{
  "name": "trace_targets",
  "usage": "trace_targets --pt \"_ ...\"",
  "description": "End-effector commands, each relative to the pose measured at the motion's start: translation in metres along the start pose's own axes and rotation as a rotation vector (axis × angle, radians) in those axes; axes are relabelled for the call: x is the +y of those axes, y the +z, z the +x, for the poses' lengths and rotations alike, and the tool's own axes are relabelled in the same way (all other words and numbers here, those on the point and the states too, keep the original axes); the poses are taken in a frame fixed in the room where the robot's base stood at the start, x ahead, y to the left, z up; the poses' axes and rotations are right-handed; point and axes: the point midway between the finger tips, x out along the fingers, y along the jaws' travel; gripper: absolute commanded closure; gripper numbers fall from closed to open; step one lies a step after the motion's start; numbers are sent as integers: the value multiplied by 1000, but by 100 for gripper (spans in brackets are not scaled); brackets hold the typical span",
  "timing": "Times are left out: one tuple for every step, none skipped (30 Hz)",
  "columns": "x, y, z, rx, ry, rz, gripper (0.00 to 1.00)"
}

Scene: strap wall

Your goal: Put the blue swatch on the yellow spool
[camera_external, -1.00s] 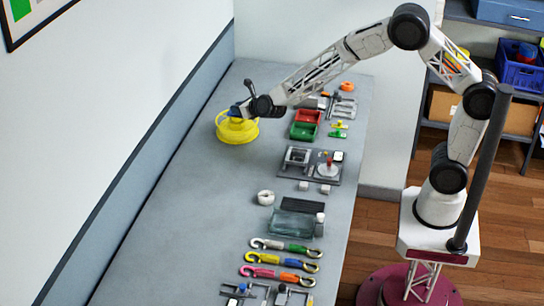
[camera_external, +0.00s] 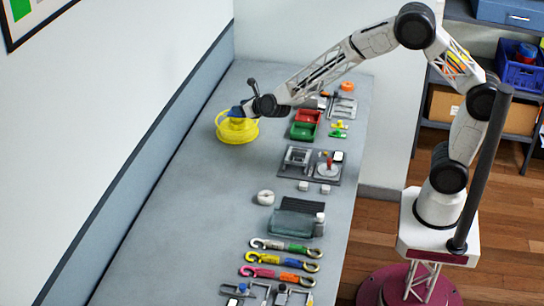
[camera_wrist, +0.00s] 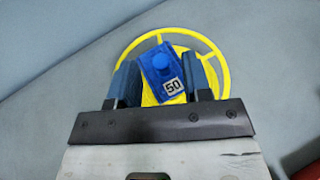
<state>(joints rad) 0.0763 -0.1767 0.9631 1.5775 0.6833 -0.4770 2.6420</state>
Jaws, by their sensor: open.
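The yellow spool (camera_external: 237,131) lies at the far left of the bench, near the wall. It also shows in the wrist view as a yellow ring with spokes (camera_wrist: 222,68). My gripper (camera_wrist: 162,82) is open, with one finger on each side of the swatch and a gap on both sides. In the external view my gripper (camera_external: 246,112) is just above the spool, and the swatch is a small blue patch there.
Red and green bins (camera_external: 305,124) stand to the right of the spool. A grey fixture board (camera_external: 309,165), a glass tray (camera_external: 292,224) and several coloured straps (camera_external: 283,260) lie nearer the camera. The bench left of these is clear.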

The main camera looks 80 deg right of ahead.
Motion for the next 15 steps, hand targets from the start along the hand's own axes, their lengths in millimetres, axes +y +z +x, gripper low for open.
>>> trace_targets --pt "0 0 -5 0 0 0 55" --pt "0 0 -8 0 0 -1 55" --pt "0 -1 -12 0 0 -1 55" --pt "0 0 -16 0 1 -1 55" --pt "0 0 -19 -1 0 -1 55" --pt "0 0 -23 -1 0 0 55" --pt "0 0 -26 0 0 0 55" --pt "0 0 -30 0 0 0 55" --pt "0 0 -34 0 1 0 55" --pt "0 0 -38 -1 1 0 55" --pt "0 0 -41 -1 1 0 55" --pt "0 0 -45 0 1 0 55" --pt "0 0 -48 0 1 -1 55" --pt "0 0 -52 0 1 -1 55" --pt "0 0 -56 0 1 0 55"
